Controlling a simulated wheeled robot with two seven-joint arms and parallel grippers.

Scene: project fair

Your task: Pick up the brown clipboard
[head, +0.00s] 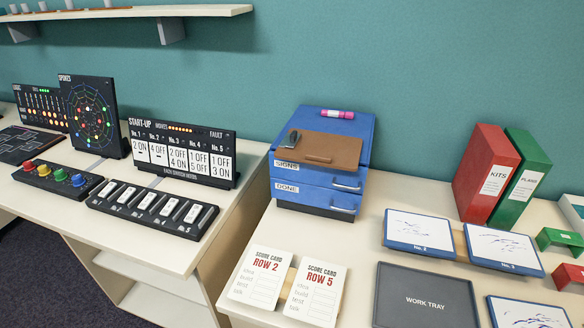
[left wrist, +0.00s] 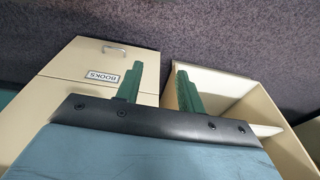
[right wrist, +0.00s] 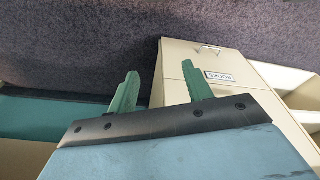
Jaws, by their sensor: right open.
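The brown clipboard (head: 318,149) lies flat on top of the blue two-drawer box in the middle of the head view. Neither gripper shows in the head view, so both are away from the clipboard. My left gripper (left wrist: 159,82) shows in the left wrist view with its green fingers apart and nothing between them. My right gripper (right wrist: 163,90) shows in the right wrist view, also open and empty. Both wrist views look down at cabinets and the dark carpet.
The blue drawer box (head: 318,180) has drawers labelled SIGNS and DONE. A pink marker (head: 336,114) lies behind the clipboard on the box top. Score cards (head: 314,295) and a work tray (head: 425,300) lie in front. Red and green binders (head: 487,172) stand right. A wall shelf (head: 130,12) hangs upper left.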

